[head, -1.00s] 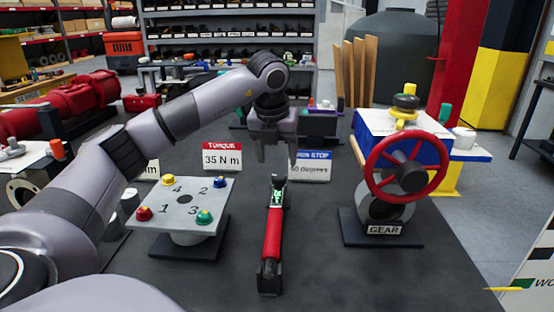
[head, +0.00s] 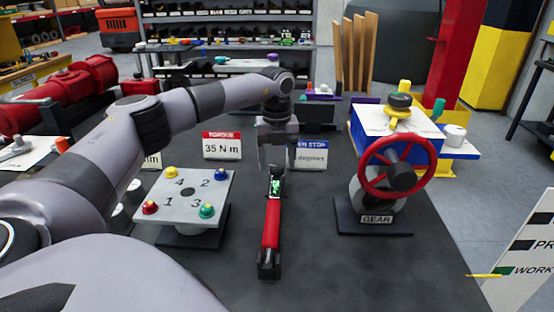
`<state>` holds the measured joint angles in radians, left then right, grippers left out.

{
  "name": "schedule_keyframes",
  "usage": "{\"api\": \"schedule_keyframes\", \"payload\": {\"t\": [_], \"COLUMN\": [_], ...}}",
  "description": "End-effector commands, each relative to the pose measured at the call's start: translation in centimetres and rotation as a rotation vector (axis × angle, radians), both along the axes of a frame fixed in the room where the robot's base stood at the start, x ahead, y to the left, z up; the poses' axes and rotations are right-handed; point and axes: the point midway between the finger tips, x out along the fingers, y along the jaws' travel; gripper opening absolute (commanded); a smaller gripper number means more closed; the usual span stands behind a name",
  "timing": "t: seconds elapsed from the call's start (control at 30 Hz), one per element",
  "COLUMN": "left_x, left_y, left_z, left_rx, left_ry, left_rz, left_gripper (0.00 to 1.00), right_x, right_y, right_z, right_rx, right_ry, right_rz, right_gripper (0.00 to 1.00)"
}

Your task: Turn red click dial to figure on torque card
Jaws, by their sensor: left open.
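The torque card (head: 222,146) stands at the back of the dark bench and reads 35 N m under a red TORQUE header. A red tool with a green display (head: 271,225) lies lengthwise on a dark stand in the middle of the bench. I cannot make out the dial's figures or its setting. My left gripper (head: 278,166) points down, open and empty, at the far end of the tool. I cannot tell whether the fingers touch it. My right gripper is not in view.
A numbered plate (head: 185,195) with coloured bolts stands left of the tool. The red GEAR handwheel (head: 397,168) stands at the right. A blue-headed stop card (head: 312,153) is partly hidden behind my gripper. Bare bench lies between tool and handwheel.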

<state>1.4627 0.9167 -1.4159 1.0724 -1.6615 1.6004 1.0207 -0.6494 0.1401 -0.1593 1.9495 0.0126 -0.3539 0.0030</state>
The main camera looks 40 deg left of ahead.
Motion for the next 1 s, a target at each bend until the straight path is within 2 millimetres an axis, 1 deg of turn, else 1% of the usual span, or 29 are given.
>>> {"api": "schedule_keyframes", "payload": {"t": [0.13,0.37,0.4,0.47,0.5,0.53,0.57,0.77,0.9,1.0], "left_x": [0.0,0.0,0.0,0.0,0.0,0.0,0.0,0.0,0.0,0.0], "left_y": [0.0,0.0,0.0,0.0,0.0,0.0,0.0,0.0,-0.1,-0.1], "left_z": [-0.9,-1.0,-1.0,-1.0,-1.0,-1.0,-1.0,-0.9,-0.8,-0.9], "left_rx": [0.0,-0.001,-0.001,0.0,0.0,0.0,0.0,0.0,-0.001,-0.001], "left_ry": [0.0,-0.001,-0.001,0.0,0.0,0.0,0.0,0.0,0.001,0.001], "left_rz": [-0.001,-0.001,-0.001,-0.001,-0.002,-0.001,-0.001,-0.025,-0.125,-0.221], "left_gripper": [0.66,0.66,0.59,0.4,0.27,0.17,0.1,0.1,0.1,0.1], "right_x": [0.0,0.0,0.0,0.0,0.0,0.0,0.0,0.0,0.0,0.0], "right_y": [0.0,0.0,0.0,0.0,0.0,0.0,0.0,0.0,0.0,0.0], "right_z": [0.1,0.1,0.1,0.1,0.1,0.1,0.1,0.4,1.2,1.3], "right_rx": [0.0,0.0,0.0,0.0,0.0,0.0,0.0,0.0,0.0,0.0], "right_ry": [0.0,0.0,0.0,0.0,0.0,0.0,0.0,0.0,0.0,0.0], "right_rz": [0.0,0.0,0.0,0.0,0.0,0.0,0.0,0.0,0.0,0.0], "right_gripper": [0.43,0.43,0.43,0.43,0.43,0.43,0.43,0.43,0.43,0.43]}}
